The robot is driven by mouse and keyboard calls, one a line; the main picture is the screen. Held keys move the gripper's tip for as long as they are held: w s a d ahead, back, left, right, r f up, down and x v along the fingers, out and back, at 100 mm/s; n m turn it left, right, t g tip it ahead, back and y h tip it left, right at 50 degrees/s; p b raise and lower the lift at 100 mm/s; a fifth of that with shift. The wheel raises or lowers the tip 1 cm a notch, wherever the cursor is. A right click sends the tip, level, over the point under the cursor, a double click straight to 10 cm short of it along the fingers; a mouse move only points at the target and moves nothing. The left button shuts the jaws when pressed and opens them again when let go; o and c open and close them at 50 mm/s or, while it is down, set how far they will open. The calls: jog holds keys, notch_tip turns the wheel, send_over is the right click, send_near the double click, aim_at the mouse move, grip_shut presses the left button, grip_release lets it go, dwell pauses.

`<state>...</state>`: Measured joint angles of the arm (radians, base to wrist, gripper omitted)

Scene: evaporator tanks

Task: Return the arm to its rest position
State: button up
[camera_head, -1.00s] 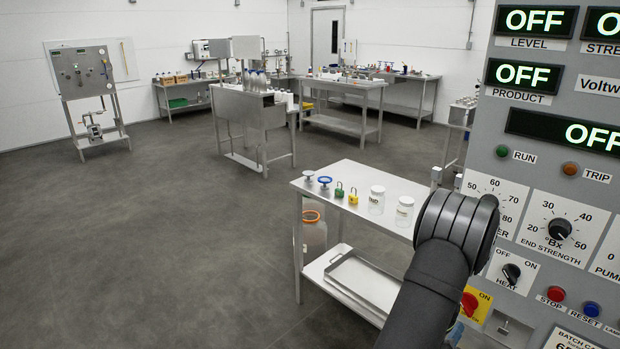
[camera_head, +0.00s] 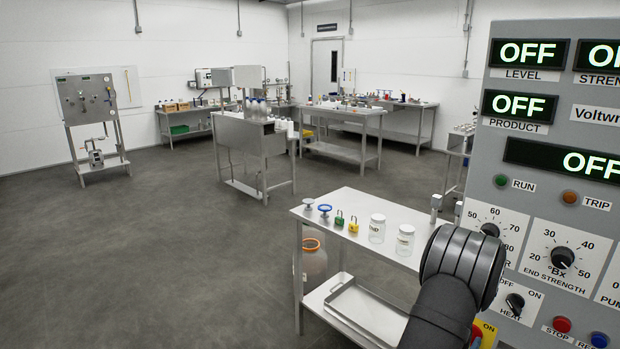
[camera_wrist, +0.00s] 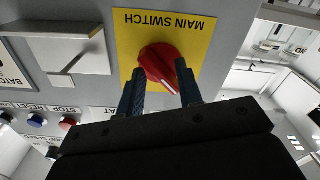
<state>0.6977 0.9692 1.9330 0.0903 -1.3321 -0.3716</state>
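In the wrist view, my gripper (camera_wrist: 160,78) is open. Its two dark blue fingers are apart, on either side of the red main switch knob (camera_wrist: 157,66). I cannot tell whether a fingertip touches the knob. The knob sits on a yellow plate (camera_wrist: 128,40) whose MAIN SWITCH lettering appears upside down. In the head view, my black arm (camera_head: 455,265) reaches up at the lower right, before the grey control panel (camera_head: 495,165). My gripper is not visible there. Part of the switch plate (camera_head: 488,330), with ON on it, shows at the bottom edge.
The panel's displays (camera_head: 527,54) read OFF. Left of my arm, a steel table (camera_head: 345,235) holds jars (camera_head: 377,229), padlocks (camera_head: 339,219) and valve handles; a tray (camera_head: 365,312) lies on its lower shelf. Open floor (camera_head: 150,260) spreads left. Benches stand farther back.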

jog(key=shift+m, duration=1.8)
jog(key=shift+a, duration=0.1)
jog(key=o, duration=1)
jog(key=shift+o, duration=0.2)
jog(key=s+a+m, duration=1)
jog(key=s+a, duration=0.1)
jog(key=x, duration=1.6)
jog(key=shift+w+d, duration=0.25)
jog(key=shift+d, duration=0.1)
jog(key=shift+r, duration=0.15)
